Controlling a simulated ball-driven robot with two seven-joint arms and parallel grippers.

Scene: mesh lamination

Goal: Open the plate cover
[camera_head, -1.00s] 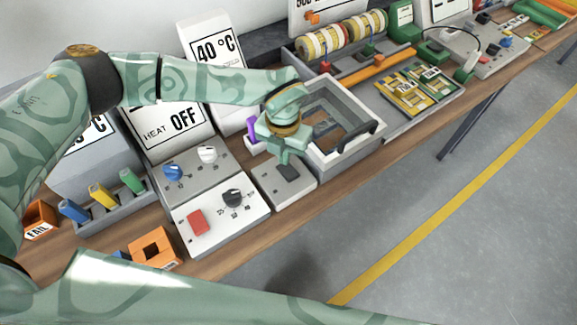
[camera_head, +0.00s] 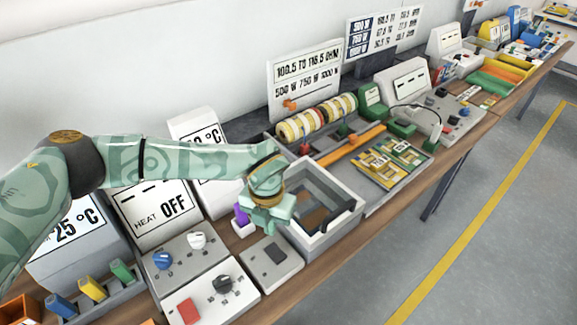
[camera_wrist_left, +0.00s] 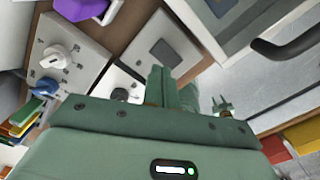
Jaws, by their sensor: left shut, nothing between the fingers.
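A light grey box-shaped unit (camera_head: 330,238) with raised walls stands on the bench. A dark handle (camera_head: 342,217) runs along its front right edge and also shows at the upper right of the left wrist view (camera_wrist_left: 288,46). Inside the unit is a recessed brown surface (camera_head: 313,217); I cannot tell whether a clear cover lies over it. My left gripper (camera_head: 268,226) is shut and empty, just left of the unit and apart from the handle. Its fingers (camera_wrist_left: 160,78) point toward the bench front in the wrist view. My right gripper is not in view.
A small grey box with a dark square (camera_head: 275,252) stands below my left gripper. A purple piece (camera_head: 241,214) is beside it. A knob panel (camera_head: 215,285) lies to the left. An orange bar (camera_head: 350,145) and spools (camera_head: 315,120) lie behind right. Floor is open in front.

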